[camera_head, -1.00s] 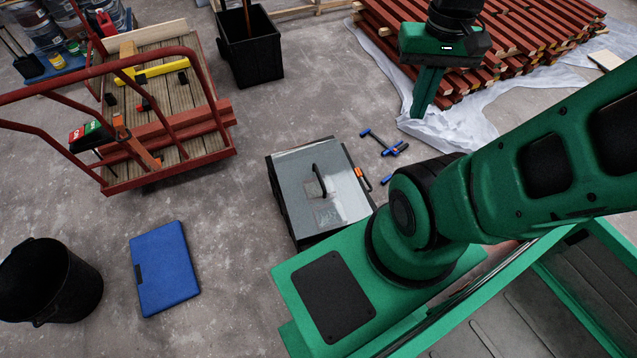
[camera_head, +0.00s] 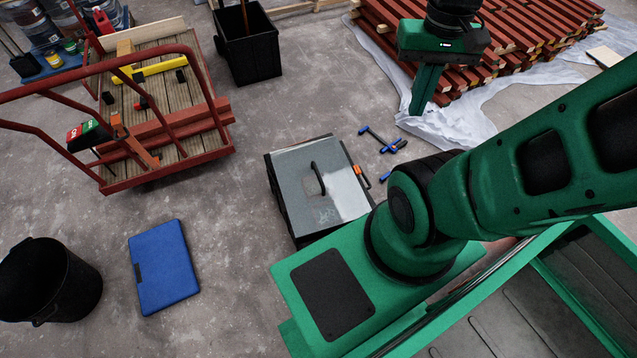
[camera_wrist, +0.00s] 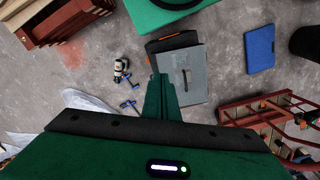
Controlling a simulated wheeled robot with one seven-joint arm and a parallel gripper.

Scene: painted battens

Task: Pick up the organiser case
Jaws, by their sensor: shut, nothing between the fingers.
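The organiser case appears to be the flat blue case (camera_head: 164,268) lying on the floor at the lower left of the head view, with a dark patch on its left edge. It also shows in the wrist view (camera_wrist: 260,49), at the upper right. My gripper (camera_head: 418,112) is shut and empty at the upper right of the head view, pointing down, well away from the blue case. In the wrist view its closed fingers (camera_wrist: 160,78) overlap the view of a grey-lidded box, with the blue case farther right.
The grey-lidded box (camera_head: 307,180) with a black handle stands beside my base. Blue clamps (camera_head: 385,142) lie near it. A red trolley (camera_head: 165,165) with tools, a black bucket (camera_head: 48,285) and a black bin (camera_head: 250,50) stand left. Stacked red battens (camera_head: 540,35) lie on plastic sheeting.

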